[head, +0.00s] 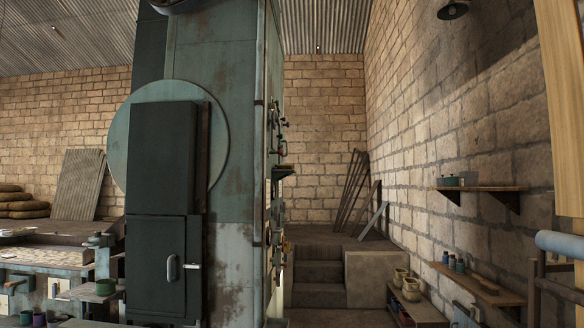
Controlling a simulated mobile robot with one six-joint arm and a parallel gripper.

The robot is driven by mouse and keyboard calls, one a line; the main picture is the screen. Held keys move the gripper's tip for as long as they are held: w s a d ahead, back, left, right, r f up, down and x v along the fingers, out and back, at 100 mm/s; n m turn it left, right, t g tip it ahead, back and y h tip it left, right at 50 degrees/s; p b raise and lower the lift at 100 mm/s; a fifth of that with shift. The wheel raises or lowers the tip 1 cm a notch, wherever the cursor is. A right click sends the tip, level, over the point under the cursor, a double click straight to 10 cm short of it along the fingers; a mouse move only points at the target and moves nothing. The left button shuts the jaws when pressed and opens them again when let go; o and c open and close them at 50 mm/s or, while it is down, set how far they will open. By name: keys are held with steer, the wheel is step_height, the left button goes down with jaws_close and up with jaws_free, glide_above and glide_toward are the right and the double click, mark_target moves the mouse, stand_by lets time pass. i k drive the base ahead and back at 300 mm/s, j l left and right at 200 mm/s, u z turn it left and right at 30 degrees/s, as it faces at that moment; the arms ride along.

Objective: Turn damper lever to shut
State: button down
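A tall, worn grey-green machine housing (236,120) stands at centre left. Small fittings, some with red parts (285,124), stick out along its right side and are seen edge-on. I cannot tell which of them, if any, is the damper lever. A dark cabinet (160,160) on the front of the housing has a closed lower door with an upright grey handle (172,267) and a small pale latch (193,265). My gripper is not in view.
A workbench (50,256) with small pots is at lower left. Stone steps (318,284) rise behind the housing. Wall shelves (482,188) and a low bench with jars (418,309) line the right wall. A floor passage lies between housing and bench.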

mark_target(274, 260)
steer(key=i+l+u, duration=0.2)
steer(key=i, duration=0.2)
steer(key=i+u, duration=0.2)
steer(key=i, duration=0.2)
steer(key=i+l, duration=0.15)
steer(key=i, duration=0.35)
steer(key=i+l, duration=0.15)
steer(key=i, duration=0.3)
steer(key=i+l+u, duration=0.1)
steer(key=i, duration=0.4)
steer(key=i+l, duration=0.2)
steer(key=i, duration=0.3)
steer(key=i+l, duration=0.2)
steer(key=i, duration=0.25)
steer(key=i+l, duration=0.2)
steer(key=i, duration=0.3)
steer(key=j+u, duration=0.05)
